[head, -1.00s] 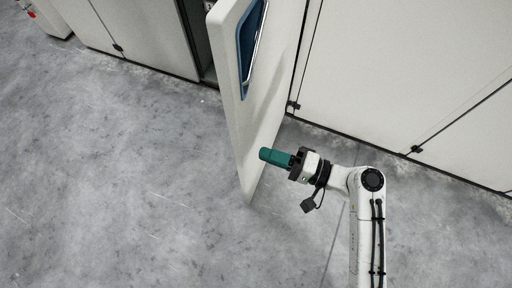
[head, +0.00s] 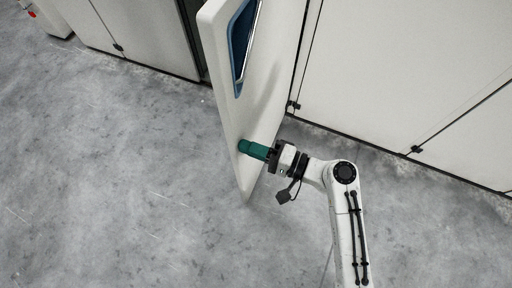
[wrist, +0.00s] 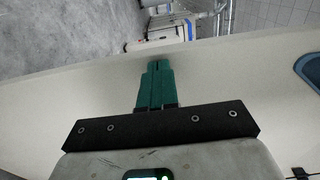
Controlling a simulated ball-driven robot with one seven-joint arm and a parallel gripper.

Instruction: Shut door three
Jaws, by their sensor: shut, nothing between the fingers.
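A white door (head: 232,95) stands open, swung out from the cabinet row, with a blue-framed window in its upper part. No number shows on it, so I cannot tell whether it is door three. My gripper (head: 243,147), with green fingers, is shut and empty. Its fingertips are at the door's right-hand face near the free edge and appear to touch it. In the wrist view the door (wrist: 60,95) spans the picture behind the shut gripper (wrist: 158,66). The opening behind the door is mostly hidden.
White cabinet panels (head: 400,70) with black latches run along the right. More panels (head: 150,35) stand at the upper left beside a dark gap (head: 196,40). The grey floor (head: 110,180) left of the door is clear.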

